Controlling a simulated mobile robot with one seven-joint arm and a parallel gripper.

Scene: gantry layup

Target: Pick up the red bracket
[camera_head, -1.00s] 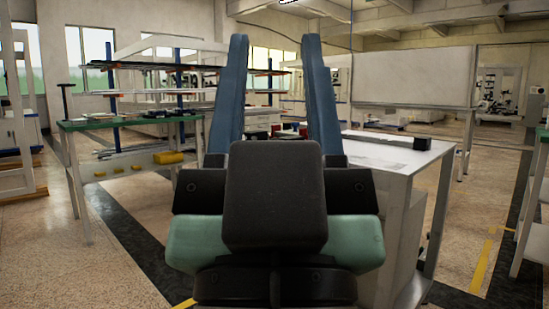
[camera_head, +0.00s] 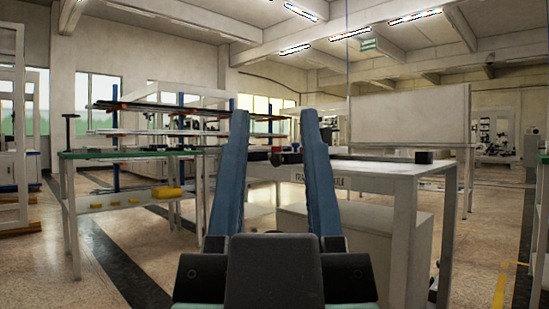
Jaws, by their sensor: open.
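My gripper (camera_head: 275,116) reaches forward in the middle of the view, with its two blue fingers wide apart and nothing between them. I cannot make out a red bracket for sure. A white table (camera_head: 402,173) stands ahead and to the right of the fingers, its top seen almost edge-on. A small black block (camera_head: 423,157) sits on that table. A small dark round thing (camera_head: 277,159) shows between the fingers, too small to identify. My gripper hides part of the table's left side.
A green-topped workbench (camera_head: 100,154) with yellow items (camera_head: 166,192) on its lower shelf stands left. A rack (camera_head: 185,107) of long sheets is behind it. A white cabinet (camera_head: 350,222) sits under the white table. A white board (camera_head: 412,118) stands behind.

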